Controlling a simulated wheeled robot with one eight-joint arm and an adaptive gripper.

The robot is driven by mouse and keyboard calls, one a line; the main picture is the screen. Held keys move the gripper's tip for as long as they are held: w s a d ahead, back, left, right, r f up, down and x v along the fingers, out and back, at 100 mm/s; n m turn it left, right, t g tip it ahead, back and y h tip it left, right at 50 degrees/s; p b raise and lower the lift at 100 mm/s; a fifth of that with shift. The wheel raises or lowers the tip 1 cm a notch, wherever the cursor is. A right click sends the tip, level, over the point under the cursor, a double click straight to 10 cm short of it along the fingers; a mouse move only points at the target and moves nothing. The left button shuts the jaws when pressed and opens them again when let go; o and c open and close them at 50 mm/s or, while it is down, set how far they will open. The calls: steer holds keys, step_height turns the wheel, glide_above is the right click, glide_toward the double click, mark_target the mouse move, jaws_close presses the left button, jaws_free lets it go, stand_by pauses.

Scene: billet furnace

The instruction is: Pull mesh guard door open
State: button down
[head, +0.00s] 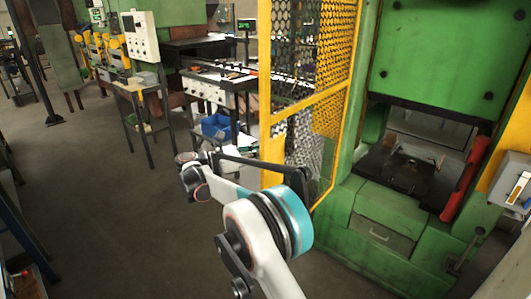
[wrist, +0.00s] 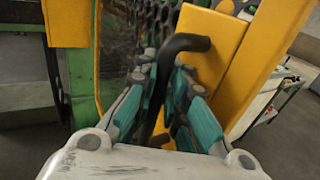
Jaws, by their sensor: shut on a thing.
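The mesh guard door (head: 264,85) has a yellow frame with wire mesh and stands out from the left side of the green press. The press opening beside it is uncovered in the head view. In the wrist view, the door's yellow frame (wrist: 218,58) fills the upper middle, with a black bent handle (wrist: 186,43) on it. My gripper (wrist: 163,72) has its teal and grey fingers on both sides of the handle and is shut on it. In the head view my arm hides the fingers and the handle.
The green press (head: 430,50) stands at the right, with a drawer (head: 382,228) below its opening. A workbench (head: 215,85) with a blue bin (head: 217,127) stands behind the door. Open grey floor (head: 110,200) lies to the left.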

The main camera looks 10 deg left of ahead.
steer(key=shift+s+a, duration=0.1)
steer(key=c, duration=1.7)
jaws_free()
steer(key=shift+r, duration=0.1)
steer(key=shift+o, duration=0.3)
steer(key=shift+s+a, duration=0.1)
steer(key=shift+s, duration=0.05)
steer(key=v, duration=1.1)
steer(key=shift+s+a, duration=0.2)
steer(key=shift+a, duration=0.1)
